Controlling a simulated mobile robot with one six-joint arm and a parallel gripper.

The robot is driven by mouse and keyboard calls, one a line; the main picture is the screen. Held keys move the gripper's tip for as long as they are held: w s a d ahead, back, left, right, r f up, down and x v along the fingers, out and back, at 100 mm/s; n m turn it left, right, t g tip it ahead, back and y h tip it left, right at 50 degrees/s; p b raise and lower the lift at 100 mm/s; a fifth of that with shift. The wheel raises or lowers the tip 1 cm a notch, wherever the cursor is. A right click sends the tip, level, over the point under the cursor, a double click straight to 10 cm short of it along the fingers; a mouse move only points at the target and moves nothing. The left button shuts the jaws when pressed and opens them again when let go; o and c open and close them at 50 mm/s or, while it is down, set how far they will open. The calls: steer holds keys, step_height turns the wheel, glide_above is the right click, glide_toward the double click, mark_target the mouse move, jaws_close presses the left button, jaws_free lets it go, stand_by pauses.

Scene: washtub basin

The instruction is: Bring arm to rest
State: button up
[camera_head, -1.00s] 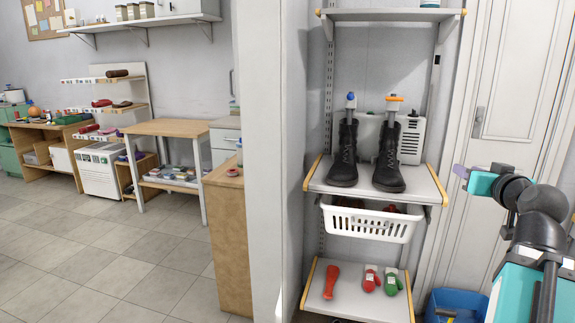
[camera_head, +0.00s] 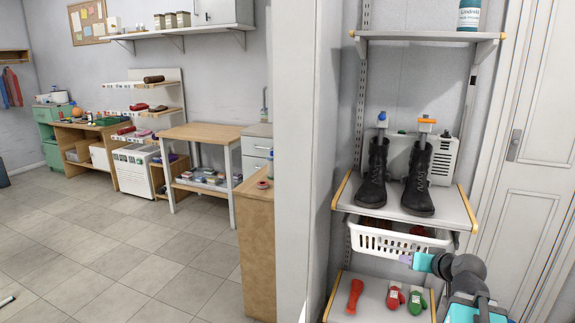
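Black boots (camera_head: 420,185) stand on the middle shelf (camera_head: 452,208). A red item (camera_head: 354,296) and red and green mittens (camera_head: 416,301) lie on the lowest shelf. A wall end (camera_head: 305,150) stands left of the shelves. Tiled floor (camera_head: 120,250) is open at left.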

steer(key=s+a+f+n+g+y+p, duration=0.1)
steer(key=s+a+f+g+p, duration=0.4)
steer(key=a+f, duration=0.7)
steer(key=s+a+f+n+g+y+p, duration=0.1)
steer(key=s+a+f+g+p, duration=0.15)
steer(key=s+a+f, duration=0.95)
steer(key=s+d+f+g+h+p, duration=0.1)
steer(key=s+f+g, duration=0.3)
steer(key=s+f, duration=0.4)
steer(key=s+d+f+g+h+p, duration=0.2)
steer(key=s+f+g, duration=0.3)
steer(key=s+f, duration=0.4)
steer(key=shift+s+d, duration=0.15)
steer(key=shift+s, duration=3.65)
